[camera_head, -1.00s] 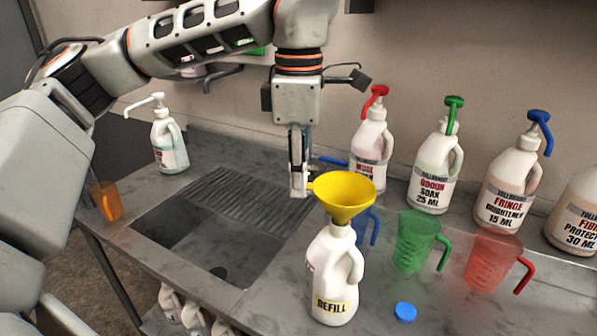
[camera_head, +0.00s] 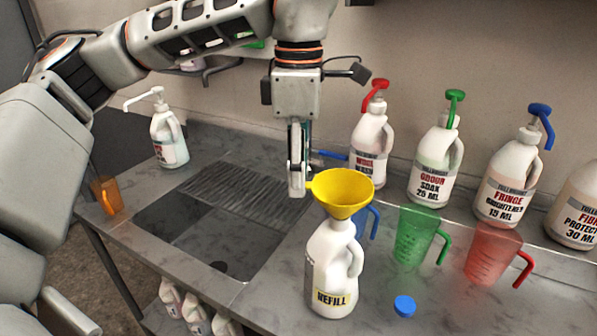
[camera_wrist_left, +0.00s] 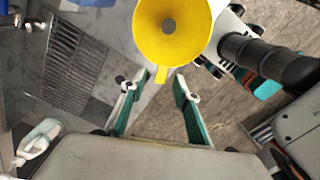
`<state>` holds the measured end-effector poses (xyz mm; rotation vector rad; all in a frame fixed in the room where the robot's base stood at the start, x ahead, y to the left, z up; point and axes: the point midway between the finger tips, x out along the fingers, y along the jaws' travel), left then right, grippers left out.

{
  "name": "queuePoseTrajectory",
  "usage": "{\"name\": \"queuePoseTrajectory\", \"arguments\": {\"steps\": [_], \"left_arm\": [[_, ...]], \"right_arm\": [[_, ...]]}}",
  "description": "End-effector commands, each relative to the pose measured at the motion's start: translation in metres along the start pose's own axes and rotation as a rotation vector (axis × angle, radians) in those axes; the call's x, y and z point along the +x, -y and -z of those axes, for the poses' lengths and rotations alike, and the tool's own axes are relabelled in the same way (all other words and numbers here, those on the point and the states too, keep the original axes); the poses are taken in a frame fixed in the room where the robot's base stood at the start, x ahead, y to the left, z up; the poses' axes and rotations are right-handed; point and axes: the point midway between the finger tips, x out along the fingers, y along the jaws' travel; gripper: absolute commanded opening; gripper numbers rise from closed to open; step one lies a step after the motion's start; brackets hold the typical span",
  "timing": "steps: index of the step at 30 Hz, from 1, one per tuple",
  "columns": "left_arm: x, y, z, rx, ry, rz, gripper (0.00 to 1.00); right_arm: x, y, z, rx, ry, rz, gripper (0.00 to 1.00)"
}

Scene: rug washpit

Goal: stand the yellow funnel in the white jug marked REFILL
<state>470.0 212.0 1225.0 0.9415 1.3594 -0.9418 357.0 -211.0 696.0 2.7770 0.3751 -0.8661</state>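The yellow funnel (camera_head: 343,190) sits upright at the mouth of the white jug marked REFILL (camera_head: 330,265), which stands on the counter right of the sink. The funnel's spout is hidden, apparently inside the jug's neck. My left gripper (camera_head: 298,190) hangs pointing down, left of the funnel and beside its small tab. In the left wrist view the fingers (camera_wrist_left: 156,88) are apart, with the tab of the funnel (camera_wrist_left: 190,45) between their tips and gaps on both sides. The jug is hidden under the funnel there. My right gripper does not show.
A green measuring cup (camera_head: 415,238), a red one (camera_head: 490,255) and a blue cap (camera_head: 404,306) lie right of the jug. A blue-handled cup (camera_head: 369,222) is close behind it. Pump bottles (camera_head: 433,165) line the wall. The sink (camera_head: 205,240) opens at left.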

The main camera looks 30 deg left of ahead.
Motion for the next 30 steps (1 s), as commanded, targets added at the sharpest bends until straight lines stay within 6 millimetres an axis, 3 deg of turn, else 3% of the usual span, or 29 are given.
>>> {"name": "queuePoseTrajectory", "arguments": {"steps": [18,30], "left_arm": [[-0.105,0.0,0.0,-0.002,0.001,-0.003,0.31],[-0.117,0.0,0.0,0.0,0.0,0.0,0.31]], "right_arm": [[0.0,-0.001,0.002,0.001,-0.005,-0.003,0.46],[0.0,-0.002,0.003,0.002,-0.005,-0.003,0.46]]}}
